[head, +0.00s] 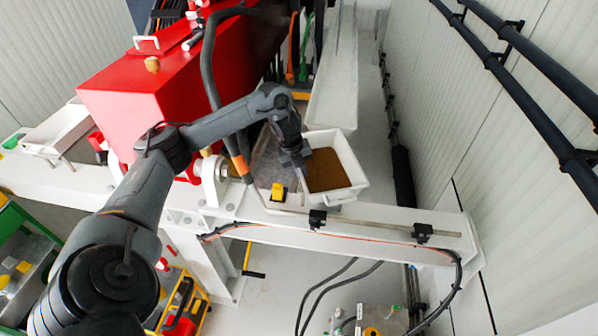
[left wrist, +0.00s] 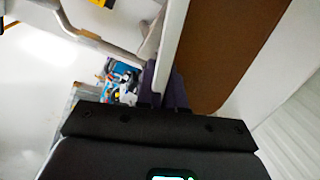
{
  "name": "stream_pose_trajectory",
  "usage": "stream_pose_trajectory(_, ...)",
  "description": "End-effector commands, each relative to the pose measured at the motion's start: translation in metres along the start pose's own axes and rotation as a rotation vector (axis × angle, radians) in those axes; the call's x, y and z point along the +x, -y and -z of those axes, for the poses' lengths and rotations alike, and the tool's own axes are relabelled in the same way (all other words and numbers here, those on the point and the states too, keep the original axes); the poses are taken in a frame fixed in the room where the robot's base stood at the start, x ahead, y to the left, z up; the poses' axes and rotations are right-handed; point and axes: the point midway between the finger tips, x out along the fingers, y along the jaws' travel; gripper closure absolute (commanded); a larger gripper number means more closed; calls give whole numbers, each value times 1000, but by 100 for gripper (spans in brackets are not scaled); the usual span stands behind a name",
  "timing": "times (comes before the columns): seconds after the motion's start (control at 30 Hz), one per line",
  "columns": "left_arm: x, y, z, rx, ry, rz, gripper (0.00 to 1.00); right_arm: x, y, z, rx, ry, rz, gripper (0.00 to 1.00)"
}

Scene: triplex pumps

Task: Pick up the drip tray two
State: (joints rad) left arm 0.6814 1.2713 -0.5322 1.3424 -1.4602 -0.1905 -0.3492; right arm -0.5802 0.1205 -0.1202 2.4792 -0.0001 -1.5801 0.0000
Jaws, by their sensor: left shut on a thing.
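The drip tray (head: 352,184) is a white rectangular tray with a brown surface inside, right of the red pump block in the head view. My left gripper (head: 297,160) reaches in from the left and is shut on the tray's left wall. In the left wrist view the white tray wall (left wrist: 172,42) runs between the dark fingers (left wrist: 165,85), with the brown inside of the tray to the right. The fingertips are partly hidden by the gripper body. Another white tray (head: 56,130) sits at the far left. My right gripper is not in view.
A white beam (head: 420,228) with a rail and black clamps runs just in front of the tray. A yellow part (head: 278,192) sits near its left corner. The red pump block (head: 150,95) stands left. A walkway and wall lie right.

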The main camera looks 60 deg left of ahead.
Motion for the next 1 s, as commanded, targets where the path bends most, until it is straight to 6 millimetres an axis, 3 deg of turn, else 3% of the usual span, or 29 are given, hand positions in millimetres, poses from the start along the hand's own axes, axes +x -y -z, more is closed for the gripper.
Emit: stream_pose_trajectory(1.0,-43,65,74,0,0,5,100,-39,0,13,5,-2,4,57)
